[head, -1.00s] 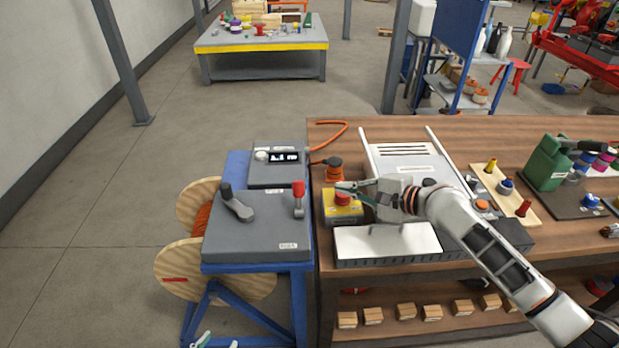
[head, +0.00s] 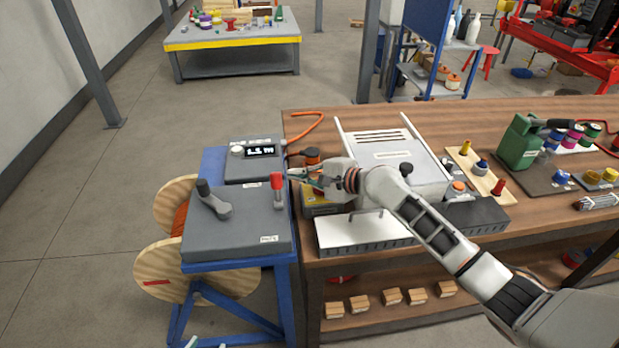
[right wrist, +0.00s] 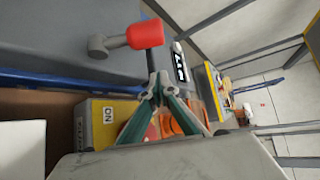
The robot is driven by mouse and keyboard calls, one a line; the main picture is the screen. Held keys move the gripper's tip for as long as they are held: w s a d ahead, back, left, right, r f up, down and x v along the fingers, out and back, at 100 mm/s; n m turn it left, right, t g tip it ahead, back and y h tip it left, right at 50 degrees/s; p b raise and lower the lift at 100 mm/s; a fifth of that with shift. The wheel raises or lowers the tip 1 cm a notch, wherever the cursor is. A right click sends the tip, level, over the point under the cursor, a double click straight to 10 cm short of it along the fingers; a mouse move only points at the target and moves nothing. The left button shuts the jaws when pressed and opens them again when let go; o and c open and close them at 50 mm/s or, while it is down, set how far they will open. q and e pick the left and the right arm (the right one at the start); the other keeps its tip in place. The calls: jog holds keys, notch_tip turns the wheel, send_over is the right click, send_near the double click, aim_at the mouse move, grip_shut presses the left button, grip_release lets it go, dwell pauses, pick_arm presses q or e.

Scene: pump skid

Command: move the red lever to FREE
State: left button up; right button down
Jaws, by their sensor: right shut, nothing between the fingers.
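The red lever (head: 277,182) stands upright at the right rear of a grey panel box (head: 235,240) on a blue stand. Its red grip also shows in the right wrist view (right wrist: 146,33), on a dark stem. A small white label (head: 268,239) is at the panel's front right; I cannot read it. My right gripper (head: 291,174) is shut and empty, just right of the lever. In the right wrist view its fingertips (right wrist: 160,80) are close to the stem, below the grip; contact is unclear. Only small tips of my left gripper (head: 206,344) show at the bottom edge.
A black-knobbed grey handle (head: 212,200) is on the same panel. A display box (head: 254,160) stands behind it. A yellow box (head: 320,206) is under my right gripper on the wooden bench (head: 440,130). A cable reel (head: 155,272) is at the left.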

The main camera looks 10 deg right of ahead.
aim_at(277, 191)
jog(key=shift+x, duration=0.75)
jog(key=shift+s+a+r+p, duration=0.25)
jog(key=shift+s+a+r, duration=0.05)
jog(key=shift+s, duration=0.25)
jog(key=shift+s+a+r+p, duration=0.25)
jog(key=shift+s+r+p, duration=0.05)
jog(key=shift+s, duration=0.25)
jog(key=shift+s+a+r+p, duration=0.25)
jog(key=shift+s+a+r, duration=0.05)
jog(key=shift+s, duration=0.25)
